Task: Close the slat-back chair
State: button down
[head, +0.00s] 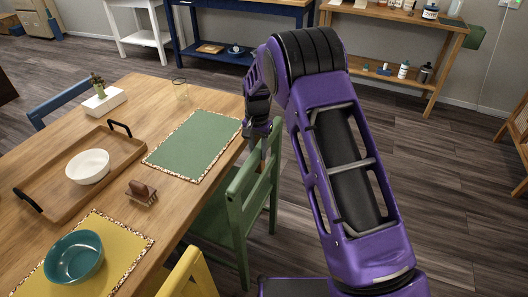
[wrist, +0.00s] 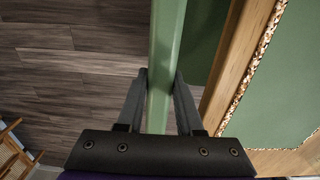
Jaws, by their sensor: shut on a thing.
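The green slat-back chair (head: 212,218) stands at the near right side of the wooden table (head: 158,92), its seat partly under the tabletop. Its back faces away from the table. My gripper (head: 264,148) is at the top of the chair's back, just off the table edge. In the wrist view, the green top rail (wrist: 168,45) runs between the two fingers of my gripper (wrist: 160,78), which are shut on it. My arm hides part of the floor on the right of the chair.
A green placemat (head: 192,146) lies on the table in front of the chair. A yellow chair (head: 190,278) stands close by at the bottom. A tray (head: 122,160) with a white bowl (head: 88,166) is on the table. The floor (head: 455,170) on the right is clear.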

jog(key=shift+w+a+r, duration=0.2)
jog(key=shift+a, duration=0.2)
jog(key=c, duration=0.6)
grip_release()
jog(key=shift+f, duration=0.1)
jog(key=shift+o, duration=0.2)
jog(key=shift+d, duration=0.1)
notch_tip(320, 180, up, 17)
jog(key=p, duration=0.2)
jog(key=shift+r, duration=0.2)
jog(key=shift+s, duration=0.1)
